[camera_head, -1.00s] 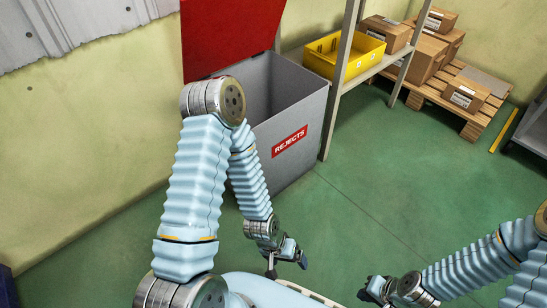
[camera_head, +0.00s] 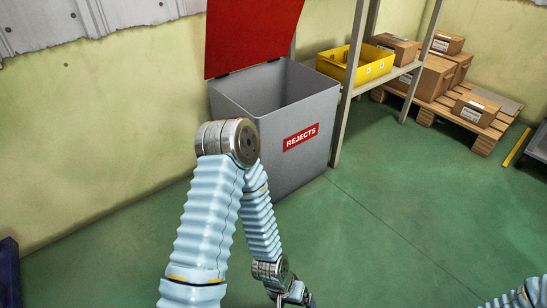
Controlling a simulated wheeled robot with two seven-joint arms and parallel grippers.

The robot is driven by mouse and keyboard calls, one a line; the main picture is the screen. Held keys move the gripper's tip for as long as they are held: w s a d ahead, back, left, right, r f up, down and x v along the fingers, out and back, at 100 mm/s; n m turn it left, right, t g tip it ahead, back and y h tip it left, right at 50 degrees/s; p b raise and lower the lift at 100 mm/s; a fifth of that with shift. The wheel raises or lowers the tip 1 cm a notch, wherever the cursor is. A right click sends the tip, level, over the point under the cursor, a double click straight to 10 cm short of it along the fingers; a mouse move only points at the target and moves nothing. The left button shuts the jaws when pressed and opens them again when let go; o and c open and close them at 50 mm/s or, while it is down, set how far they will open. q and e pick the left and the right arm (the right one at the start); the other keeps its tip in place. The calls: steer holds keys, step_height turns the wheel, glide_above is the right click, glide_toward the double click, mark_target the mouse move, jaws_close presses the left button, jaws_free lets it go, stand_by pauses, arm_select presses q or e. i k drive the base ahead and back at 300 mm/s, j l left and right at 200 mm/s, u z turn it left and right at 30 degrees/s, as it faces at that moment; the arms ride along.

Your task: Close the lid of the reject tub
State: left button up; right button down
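The reject tub (camera_head: 296,158) is a grey bin with a red REJECTS label on its front, standing on the floor against the wall. Its red lid (camera_head: 250,36) stands raised and upright at the back edge, so the tub is open. The inside looks empty as far as it shows. My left arm's elbow overlaps the tub's front left side. My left gripper (camera_head: 296,296) is at the bottom edge, low and well in front of the tub, partly cut off; its fingers cannot be made out. Only a bit of my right arm shows at the bottom right; its gripper is out of view.
A shelf rack stands close against the tub's right side, with a yellow crate (camera_head: 355,65) on it. Cardboard boxes (camera_head: 434,77) lie on a wooden pallet (camera_head: 485,137) at the back right. The green floor (camera_head: 400,210) in front is clear.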

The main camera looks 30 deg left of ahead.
mark_target(240, 34)
steer(key=j, duration=0.65)
steer(key=i+j, duration=0.1)
steer(key=j, duration=0.55)
